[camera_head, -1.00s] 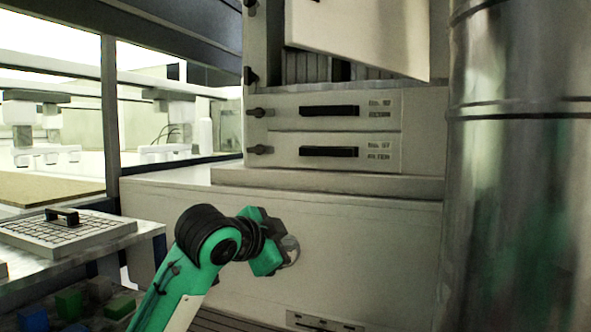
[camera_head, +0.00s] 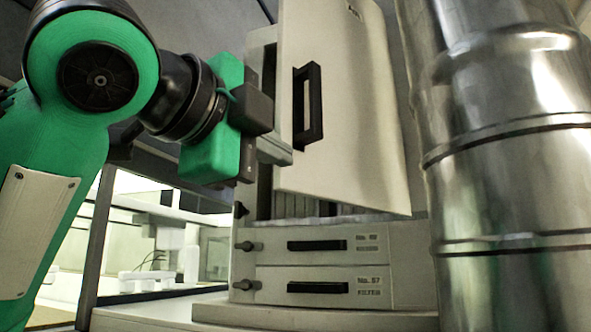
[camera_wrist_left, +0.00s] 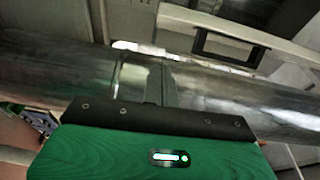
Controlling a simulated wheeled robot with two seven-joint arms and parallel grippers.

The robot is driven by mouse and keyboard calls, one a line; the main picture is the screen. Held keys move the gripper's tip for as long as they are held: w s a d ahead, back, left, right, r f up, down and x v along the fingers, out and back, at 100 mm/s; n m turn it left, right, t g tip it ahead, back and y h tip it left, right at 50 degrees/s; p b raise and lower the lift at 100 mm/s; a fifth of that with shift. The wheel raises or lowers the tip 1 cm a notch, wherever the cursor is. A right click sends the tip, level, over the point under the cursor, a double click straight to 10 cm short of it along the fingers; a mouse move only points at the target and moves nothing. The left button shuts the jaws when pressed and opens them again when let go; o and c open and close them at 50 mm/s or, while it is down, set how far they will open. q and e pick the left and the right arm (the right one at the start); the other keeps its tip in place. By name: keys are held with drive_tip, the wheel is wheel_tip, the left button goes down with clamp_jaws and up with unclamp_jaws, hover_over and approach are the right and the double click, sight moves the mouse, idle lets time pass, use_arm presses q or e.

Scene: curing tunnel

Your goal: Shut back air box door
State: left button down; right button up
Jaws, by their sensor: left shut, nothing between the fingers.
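The air box door (camera_head: 352,110) is a pale panel standing ajar at the upper middle of the head view, with a black bar handle (camera_head: 308,104) near its left edge. Dark filter slats show in the opening below it. My left gripper (camera_head: 275,150) is shut and empty, just left of the door's handle edge; I cannot tell whether it touches the door. In the left wrist view, a pale panel with a black handle (camera_wrist_left: 230,48) is at the upper right, beyond the gripper's green body. My right gripper is in neither view.
A large shiny metal duct (camera_head: 510,150) stands close on the right of the door. Below the opening are two filter drawers (camera_head: 370,285) with black handles and knobs at their left. A window with pale equipment lies at the lower left.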

sight(294, 168)
use_arm(q)
drive_tip(key=w, duration=0.3)
drive_tip(key=w+d+p, duration=0.1)
drive_tip(key=w, duration=0.2)
drive_tip(key=w+d+r+p, duration=0.1)
drive_tip(key=w, duration=0.2)
drive_tip(key=shift+w+r, duration=0.1)
drive_tip(key=shift+w, duration=0.25)
drive_tip(key=shift+d, duration=0.1)
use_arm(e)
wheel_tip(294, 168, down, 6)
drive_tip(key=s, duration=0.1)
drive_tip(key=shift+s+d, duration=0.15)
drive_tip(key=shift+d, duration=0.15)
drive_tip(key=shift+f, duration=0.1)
use_arm(q)
drive_tip(key=shift+w+m, duration=0.15)
drive_tip(key=shift+m, duration=0.15)
